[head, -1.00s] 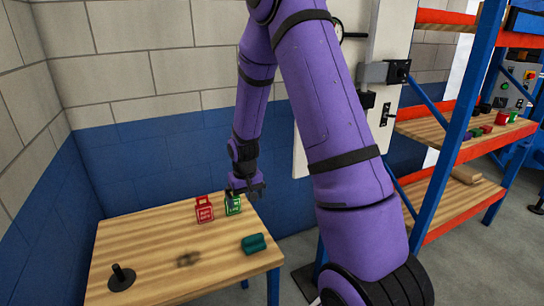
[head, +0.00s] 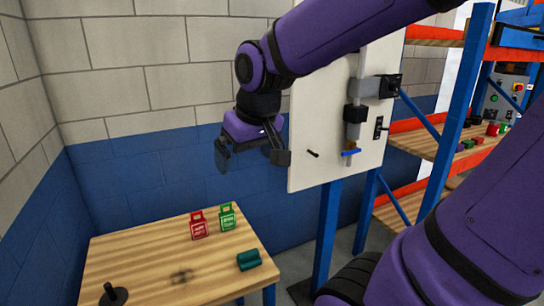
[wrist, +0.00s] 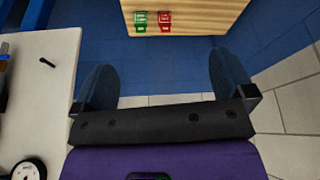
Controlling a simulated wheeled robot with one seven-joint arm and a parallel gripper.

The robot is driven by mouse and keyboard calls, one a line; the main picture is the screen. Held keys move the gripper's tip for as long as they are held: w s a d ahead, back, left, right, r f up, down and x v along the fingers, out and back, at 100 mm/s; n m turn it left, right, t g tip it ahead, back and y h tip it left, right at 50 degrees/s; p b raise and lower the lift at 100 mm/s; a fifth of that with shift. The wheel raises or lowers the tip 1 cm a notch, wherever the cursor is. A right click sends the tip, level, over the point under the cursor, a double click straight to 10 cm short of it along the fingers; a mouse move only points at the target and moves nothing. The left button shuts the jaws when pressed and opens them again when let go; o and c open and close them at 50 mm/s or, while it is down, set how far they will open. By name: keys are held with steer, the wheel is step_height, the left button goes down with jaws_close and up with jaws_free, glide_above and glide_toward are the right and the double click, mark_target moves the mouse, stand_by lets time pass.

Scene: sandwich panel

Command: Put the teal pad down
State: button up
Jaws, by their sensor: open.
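The teal pad (head: 249,260) lies on the wooden table (head: 150,257), near its right edge. It is not in the wrist view. My gripper (head: 251,158) is raised well above the table, in front of the wall and left of the white panel. It is open, and the wrist view shows nothing between its two spread fingers (wrist: 160,85).
A red tag (head: 199,226) and a green tag (head: 228,218) stand at the table's back. A black peg on a round base (head: 113,295) is at the front left. The white panel (head: 315,125) carries a blue-handled valve (head: 351,152). A shelf rack (head: 460,138) stands at right.

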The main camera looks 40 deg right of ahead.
steer(key=s+a+r+t, duration=0.1)
steer(key=s+r, duration=0.2)
steer(key=s, duration=0.6)
steer(key=shift+a+n, duration=0.4)
stand_by(0.8)
